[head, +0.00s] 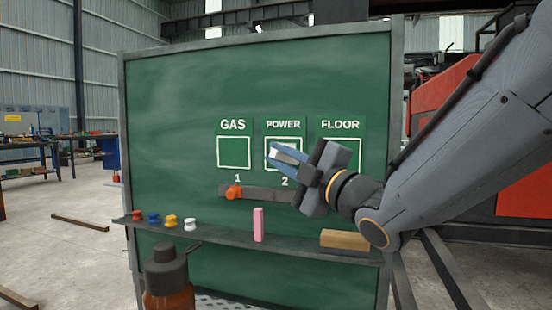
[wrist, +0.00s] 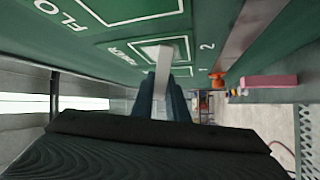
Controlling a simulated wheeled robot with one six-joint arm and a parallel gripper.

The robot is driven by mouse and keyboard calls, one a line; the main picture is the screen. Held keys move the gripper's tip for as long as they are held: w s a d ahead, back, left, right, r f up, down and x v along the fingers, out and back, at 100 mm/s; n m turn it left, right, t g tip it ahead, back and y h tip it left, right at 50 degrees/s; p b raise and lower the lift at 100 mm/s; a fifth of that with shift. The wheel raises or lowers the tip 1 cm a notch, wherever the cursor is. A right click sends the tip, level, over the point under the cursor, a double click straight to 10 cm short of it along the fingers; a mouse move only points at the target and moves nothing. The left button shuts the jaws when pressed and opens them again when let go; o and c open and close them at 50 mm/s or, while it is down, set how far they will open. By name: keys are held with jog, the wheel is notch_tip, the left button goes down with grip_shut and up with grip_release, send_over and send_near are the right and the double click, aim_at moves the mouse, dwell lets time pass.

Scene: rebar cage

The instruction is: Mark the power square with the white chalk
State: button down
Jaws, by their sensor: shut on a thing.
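The green board (head: 180,100) carries three outlined squares labelled GAS, POWER and FLOOR. The power square (head: 266,161) is the middle one, partly hidden behind my gripper in the head view. My gripper (head: 280,154) is shut on the white chalk (head: 274,153), whose pale tip lies over the power square. In the wrist view the chalk (wrist: 162,72) points away from my gripper (wrist: 170,95) toward the power square (wrist: 188,48). A pale patch shows around the tip there; I cannot tell whether it is a mark or the chalk's end, or whether the tip touches.
An orange knob (head: 234,191) sits on a dark bar at 1, below the squares. The board's ledge (head: 210,233) holds several coloured pieces, a pink stick (head: 258,224) and a tan block (head: 345,239). A dark-capped bottle (head: 167,275) stands in front.

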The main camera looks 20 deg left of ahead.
jog(key=shift+a, duration=0.15)
jog(key=s+a+b, duration=0.1)
jog(key=a, duration=0.5)
jog(key=shift+a+b, duration=0.3)
jog(key=shift+a, duration=0.05)
dwell(0.3)
jog(key=s, duration=0.6)
jog(key=shift+d, duration=0.35)
jog(key=shift+s, duration=0.15)
jog(key=shift+s+d+r, duration=0.1)
jog(key=shift+s+d, duration=0.1)
jog(key=shift+s, duration=1.2)
